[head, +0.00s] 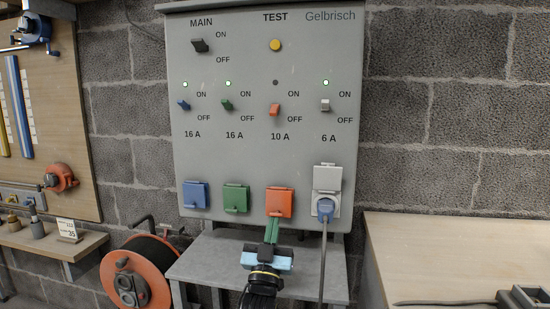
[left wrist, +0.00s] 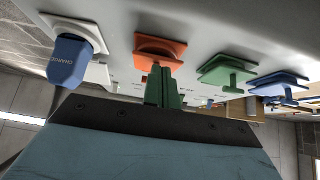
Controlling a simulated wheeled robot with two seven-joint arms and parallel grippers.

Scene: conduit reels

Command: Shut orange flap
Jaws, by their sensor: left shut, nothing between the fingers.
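The orange flap (head: 279,201) is on the grey panel under the 10 A switch, third in the row of sockets. It hangs down over its socket; I cannot tell whether it lies fully flat. It also shows from below in the left wrist view (left wrist: 160,47). My left gripper (head: 273,221) is shut and empty, its green fingers pointing up just at the flap's lower edge. In the left wrist view the fingertips (left wrist: 161,70) are right by the flap; contact is unclear. My right gripper is not in view.
A blue flap (head: 196,194) and a green flap (head: 236,198) are to the left. To the right a grey flap (head: 327,177) stands raised above a plugged-in blue plug (head: 325,207) with a hanging cable. A grey shelf (head: 205,262) is below; an orange reel (head: 137,276) stands lower left.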

